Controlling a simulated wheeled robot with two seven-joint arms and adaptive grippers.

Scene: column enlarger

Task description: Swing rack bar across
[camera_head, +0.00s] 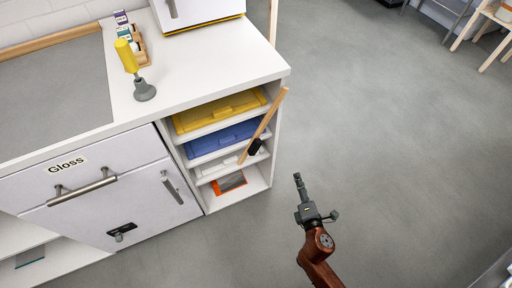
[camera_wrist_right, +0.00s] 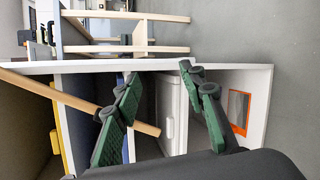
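The rack bar (camera_head: 267,122), a light wooden bar, slants across the open right end of the white shelf unit in the head view. A black block (camera_head: 254,146) sits near its lower end. My right gripper (camera_head: 298,180) is in front of the shelf, to the right of the bar and apart from it. In the right wrist view the gripper (camera_wrist_right: 158,82) is open, with green-padded fingers and nothing held. There the bar (camera_wrist_right: 55,94) runs in from the left, passes behind one finger, and its end shows between the fingers. My left gripper is not in view.
Shelves hold a yellow tray (camera_head: 220,109), a blue tray (camera_head: 224,138), a white tray and an orange-edged item (camera_head: 230,182). The counter (camera_head: 200,70) carries a yellow-handled tool (camera_head: 128,58) and small bottles.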

